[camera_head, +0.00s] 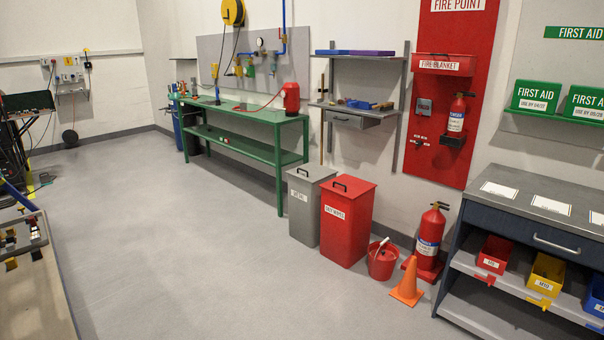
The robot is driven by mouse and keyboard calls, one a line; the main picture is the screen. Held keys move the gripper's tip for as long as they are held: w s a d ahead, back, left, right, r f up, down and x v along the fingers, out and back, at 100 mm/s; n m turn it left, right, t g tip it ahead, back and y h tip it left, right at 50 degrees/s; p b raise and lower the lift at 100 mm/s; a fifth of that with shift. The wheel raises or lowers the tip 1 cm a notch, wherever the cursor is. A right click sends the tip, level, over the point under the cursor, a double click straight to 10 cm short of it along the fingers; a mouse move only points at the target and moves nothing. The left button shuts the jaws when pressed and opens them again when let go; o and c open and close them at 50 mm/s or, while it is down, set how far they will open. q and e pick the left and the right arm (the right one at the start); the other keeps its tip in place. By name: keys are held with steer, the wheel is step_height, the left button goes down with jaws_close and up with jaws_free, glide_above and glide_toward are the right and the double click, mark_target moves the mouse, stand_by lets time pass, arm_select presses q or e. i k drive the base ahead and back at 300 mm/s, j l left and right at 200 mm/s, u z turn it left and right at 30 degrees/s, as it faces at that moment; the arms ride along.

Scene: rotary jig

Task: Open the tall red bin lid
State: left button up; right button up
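The tall red bin (343,235) stands on the floor against the back wall, right of a grey bin. Its red lid (352,192) lies flat and shut on top, with a black handle (341,185) near its front edge. A white label is on the bin's front. Neither of my grippers shows in the head view.
The grey bin (303,215) stands close on the left. A red bucket (382,262), orange cone (407,285) and fire extinguisher (430,240) stand on the right, before a drawer cabinet (520,222). A green workbench (255,150) runs along the wall. The floor (190,260) in front is clear.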

mark_target(349, 186)
steer(key=i+l, duration=0.3)
steer(key=i, duration=0.2)
steer(key=i+l, duration=0.3)
steer(key=i, duration=0.25)
steer(key=i+l, duration=0.3)
steer(key=i, duration=0.2)
steer(key=i+l, duration=0.35)
steer(key=i, duration=0.15)
steer(key=i+j+u, duration=0.05)
